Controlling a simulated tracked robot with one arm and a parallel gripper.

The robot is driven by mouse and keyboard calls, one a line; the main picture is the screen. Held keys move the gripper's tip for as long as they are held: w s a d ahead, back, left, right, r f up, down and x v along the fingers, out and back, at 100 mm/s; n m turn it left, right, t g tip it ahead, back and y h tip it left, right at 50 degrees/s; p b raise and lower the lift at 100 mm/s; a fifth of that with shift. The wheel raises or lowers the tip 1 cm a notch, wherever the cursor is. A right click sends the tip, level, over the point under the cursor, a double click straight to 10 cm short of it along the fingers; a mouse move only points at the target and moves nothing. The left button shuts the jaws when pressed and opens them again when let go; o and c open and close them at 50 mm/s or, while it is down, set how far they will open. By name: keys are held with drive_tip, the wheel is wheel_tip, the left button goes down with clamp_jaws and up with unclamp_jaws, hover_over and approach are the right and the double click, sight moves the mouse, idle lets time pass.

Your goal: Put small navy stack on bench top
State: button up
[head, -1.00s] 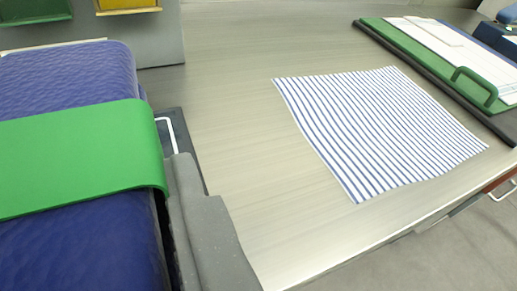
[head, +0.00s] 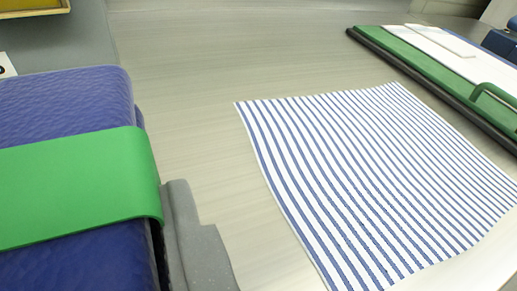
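A navy stack (head: 62,95) with a leathery, grained surface fills the left side of the head view, close to the camera. A wide green band (head: 75,185) wraps around it. A grey finger of my gripper (head: 195,240) lies along the stack's right side. The other finger is hidden or out of the picture, so whether both press on the stack cannot be seen. The bench top (head: 190,70) is a pale, brushed surface beyond and to the right of the stack.
A blue-and-white striped cloth (head: 375,175) lies flat on the bench top. A green clipboard-like board (head: 400,50) with a handle, on a dark base, holds white sheets at the upper right. A yellow bin (head: 30,8) shows at top left. Bare bench lies behind the cloth.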

drive_tip(key=shift+w+d+f+b, duration=0.15)
drive_tip(key=shift+w+d+f, duration=0.2)
drive_tip(key=shift+w+f, duration=0.5)
drive_tip(key=shift+w+d+f+b, duration=0.15)
drive_tip(key=shift+w+d+f, duration=0.15)
drive_tip(key=shift+w+f, duration=0.5)
drive_tip(key=shift+w+d+f+b, duration=0.15)
drive_tip(key=shift+w+d+f, duration=0.25)
drive_tip(key=shift+w, duration=0.75)
drive_tip(key=o, duration=1.2)
drive_tip(key=shift+o, duration=0.2)
drive_tip(key=shift+s+d+r, duration=0.25)
drive_tip(key=shift+s+d, duration=0.05)
drive_tip(key=shift+s, duration=0.1)
drive_tip(key=p+v, duration=0.1)
drive_tip(key=v, duration=1)
